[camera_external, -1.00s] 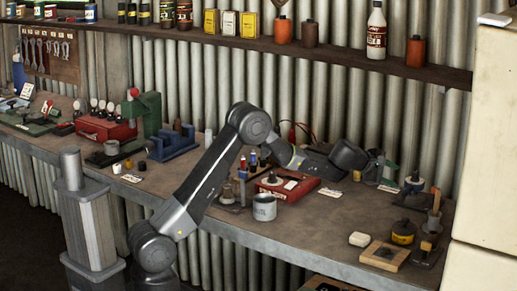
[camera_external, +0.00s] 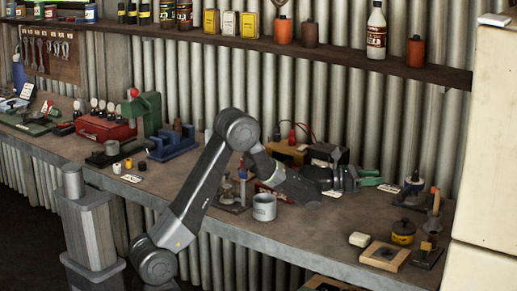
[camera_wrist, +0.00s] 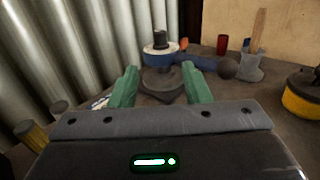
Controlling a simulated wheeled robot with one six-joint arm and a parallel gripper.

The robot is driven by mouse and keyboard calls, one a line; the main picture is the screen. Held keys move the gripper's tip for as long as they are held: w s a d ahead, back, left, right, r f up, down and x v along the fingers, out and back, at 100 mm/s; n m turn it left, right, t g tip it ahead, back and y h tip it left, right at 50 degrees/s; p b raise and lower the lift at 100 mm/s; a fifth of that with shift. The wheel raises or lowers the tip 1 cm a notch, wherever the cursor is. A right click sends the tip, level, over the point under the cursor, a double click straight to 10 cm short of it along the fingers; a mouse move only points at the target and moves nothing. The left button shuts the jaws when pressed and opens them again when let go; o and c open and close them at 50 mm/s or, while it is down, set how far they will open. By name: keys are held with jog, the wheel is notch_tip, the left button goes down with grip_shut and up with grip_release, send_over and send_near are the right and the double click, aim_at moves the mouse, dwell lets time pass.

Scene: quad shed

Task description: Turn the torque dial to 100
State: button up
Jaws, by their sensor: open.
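My gripper (camera_external: 372,180) has green fingers. It is open over the right part of the bench, pointing right, with nothing between its fingers. In the wrist view the open gripper (camera_wrist: 159,72) faces a dark round body. Beyond it stands a dial-like piece (camera_wrist: 160,47) with a black knob, white rim and blue body. In the external view a similar dark-topped round piece (camera_external: 413,183) stands just right of the fingers, apart from them. I cannot read any scale or pointer, so I cannot tell its setting. A red box (camera_external: 262,187) is mostly hidden behind my arm.
A grey cup (camera_external: 264,207) stands by the front edge. A yellow-and-black tin (camera_external: 403,232) and a wooden frame (camera_external: 384,256) are at right front. A grey pot with a wooden handle (camera_wrist: 251,66) is right of the dial-like piece. The corrugated wall is close behind.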

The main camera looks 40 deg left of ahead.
aim_at(408, 180)
jog(key=p+x, duration=0.2)
jog(key=x, duration=1.1)
grip_shut()
jog(key=shift+w+a+r+m+g+h+p, duration=0.2)
jog(key=shift+m+g+h+p, duration=0.35)
jog(key=shift+g+p, duration=0.35)
jog(key=shift+w+f+m+g+h+p, duration=0.1)
jog(key=shift+m+g+h+p, duration=0.55)
jog(key=shift+m+g, duration=0.35)
jog(key=shift+w+m+g+h+p, duration=0.1)
jog(key=shift+m+g+h+p, duration=0.3)
jog(key=shift+m+g+p, duration=0.6)
jog(key=shift+n+g+b, duration=0.25)
jog(key=shift+g+b, duration=0.05)
grip_release()
jog(key=shift+f, duration=0.1)
